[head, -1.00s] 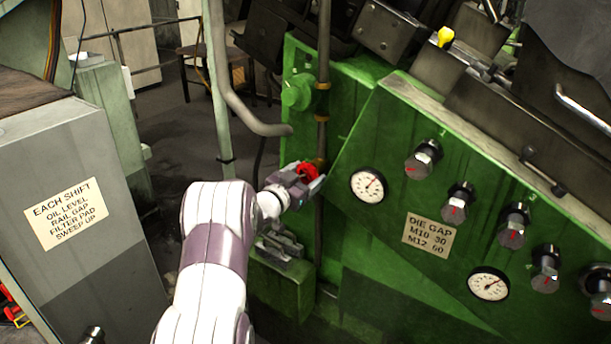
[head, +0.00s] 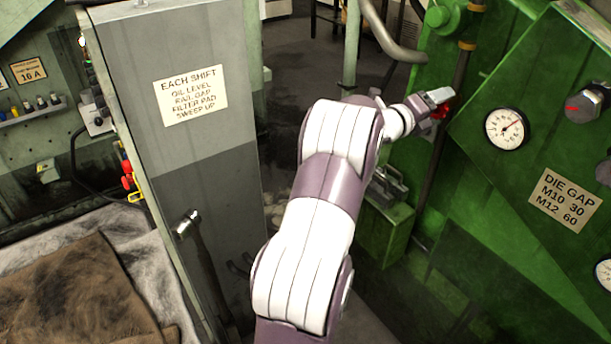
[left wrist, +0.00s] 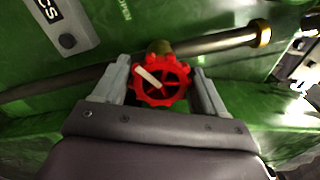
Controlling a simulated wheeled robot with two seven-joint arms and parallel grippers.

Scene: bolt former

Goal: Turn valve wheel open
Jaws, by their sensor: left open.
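The red valve wheel (left wrist: 161,80) sits between the two fingers of my left gripper (left wrist: 160,82) in the left wrist view. My right gripper is not in view.
The green machine (head: 500,210) has a vertical pipe (head: 445,140), a dial gauge (head: 506,129) and knobs (head: 588,101) right of the gripper. A grey cabinet (head: 190,60) stands left of my arm. A hammer (head: 192,240) and a brown cloth (head: 85,305) are at lower left.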

